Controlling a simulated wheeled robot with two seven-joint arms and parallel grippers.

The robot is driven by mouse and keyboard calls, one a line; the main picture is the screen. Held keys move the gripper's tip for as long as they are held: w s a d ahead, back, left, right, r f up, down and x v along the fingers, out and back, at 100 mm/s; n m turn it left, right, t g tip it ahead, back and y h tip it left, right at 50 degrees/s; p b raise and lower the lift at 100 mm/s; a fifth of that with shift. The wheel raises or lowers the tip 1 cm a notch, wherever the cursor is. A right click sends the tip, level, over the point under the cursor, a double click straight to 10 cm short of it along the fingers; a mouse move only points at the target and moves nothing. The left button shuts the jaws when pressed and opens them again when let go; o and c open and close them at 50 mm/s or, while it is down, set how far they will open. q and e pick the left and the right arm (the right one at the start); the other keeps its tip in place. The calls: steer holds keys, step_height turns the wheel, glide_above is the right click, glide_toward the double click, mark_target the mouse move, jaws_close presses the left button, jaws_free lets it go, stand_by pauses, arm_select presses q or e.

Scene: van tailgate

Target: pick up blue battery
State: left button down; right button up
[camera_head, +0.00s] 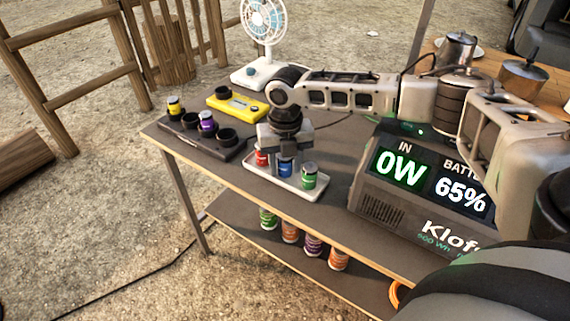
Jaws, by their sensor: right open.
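The blue battery (285,169) stands upright in a white tray (290,186), between a red battery (262,158) and a green battery (309,177). My right gripper (285,150) points down right over the blue battery and hides its top. Its jaws are open, at about the height of the battery tops. I cannot tell whether the fingers touch the battery. My left gripper is not in view.
A dark charger (190,143) with purple and yellow batteries sits at the table's left, beside a yellow device (238,104) and a fan (264,40). A power station (400,200) stands right of the tray. More batteries (290,232) stand on the lower shelf.

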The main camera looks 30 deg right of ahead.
steer(key=c, duration=0.8)
steer(key=shift+r, duration=0.15)
